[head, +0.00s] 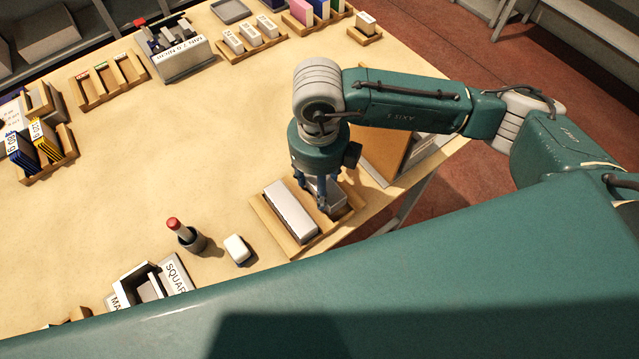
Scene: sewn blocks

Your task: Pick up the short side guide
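My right gripper (318,192) points down over the right part of a wooden tray (262,215) near the table's front edge. Its fingers are apart at a small grey block (335,199) in that tray. This may be the short side guide, but the gripper partly hides it. I cannot tell whether the fingers grip it or only stand around it. A longer white-topped block (289,212) lies in the same tray, just left of the gripper. My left gripper is not in view.
A white eraser-like block (237,249) and a red-tipped marker in a dark cup (184,234) stand left of the tray. A brown board (385,140) lies behind the gripper. Wooden racks (108,82) line the back. The table's middle is clear.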

